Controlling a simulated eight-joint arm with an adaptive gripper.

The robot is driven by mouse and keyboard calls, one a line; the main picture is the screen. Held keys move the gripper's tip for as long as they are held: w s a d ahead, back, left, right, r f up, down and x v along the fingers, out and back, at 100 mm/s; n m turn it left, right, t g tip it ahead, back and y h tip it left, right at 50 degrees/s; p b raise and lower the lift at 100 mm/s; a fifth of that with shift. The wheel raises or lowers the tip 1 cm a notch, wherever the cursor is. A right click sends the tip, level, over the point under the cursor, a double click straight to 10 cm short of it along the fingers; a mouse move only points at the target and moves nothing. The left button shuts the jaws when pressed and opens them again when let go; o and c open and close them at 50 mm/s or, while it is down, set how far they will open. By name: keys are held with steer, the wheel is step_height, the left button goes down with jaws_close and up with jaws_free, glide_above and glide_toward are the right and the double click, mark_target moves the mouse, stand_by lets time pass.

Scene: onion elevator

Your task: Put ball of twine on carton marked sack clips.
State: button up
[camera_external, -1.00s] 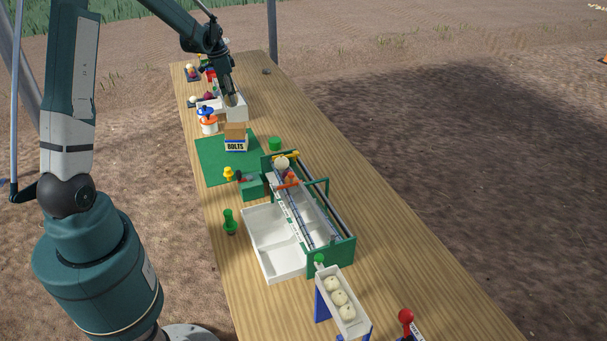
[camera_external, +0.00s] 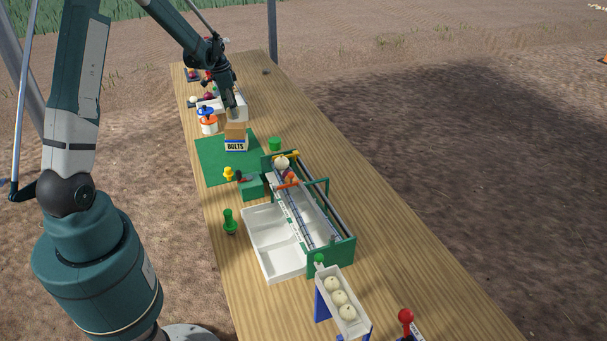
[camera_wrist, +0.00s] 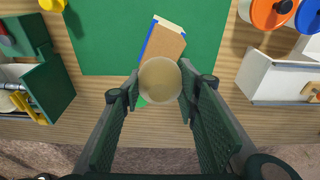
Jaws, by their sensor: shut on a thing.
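My gripper (camera_external: 232,107) is shut on the ball of twine (camera_wrist: 160,80), a pale tan ball between the two fingers in the wrist view. In the external view the ball is small and partly hidden by the gripper, in the air behind the carton marked BOLTS (camera_external: 236,145). That carton has a brown top and a white and blue label, and stands on the green mat (camera_external: 212,165). The brown carton also shows in the wrist view (camera_wrist: 165,43), just above the ball in the picture. I can read no sack clips marking in any view.
Orange and blue spools (camera_external: 208,122) stand left of the carton. A white tray (camera_external: 240,112) is behind it. A green cup (camera_external: 274,144) stands to its right. The green-framed sorter (camera_external: 340,250) and white bins (camera_external: 275,240) are nearer the camera.

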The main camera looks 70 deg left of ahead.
mark_target(228, 108)
steer(key=shift+f, duration=1.85)
steer(key=shift+f, duration=0.25)
steer(key=o, duration=0.9)
steer(key=shift+r, duration=0.25)
steer(key=shift+s+r, duration=0.3)
steer(key=shift+r, duration=1.7)
steer(key=shift+s+r, duration=0.3)
steer(key=shift+r, duration=1.65)
steer(key=shift+s+r, duration=0.3)
steer(key=shift+r, duration=1.7)
steer(key=shift+d, duration=0.1)
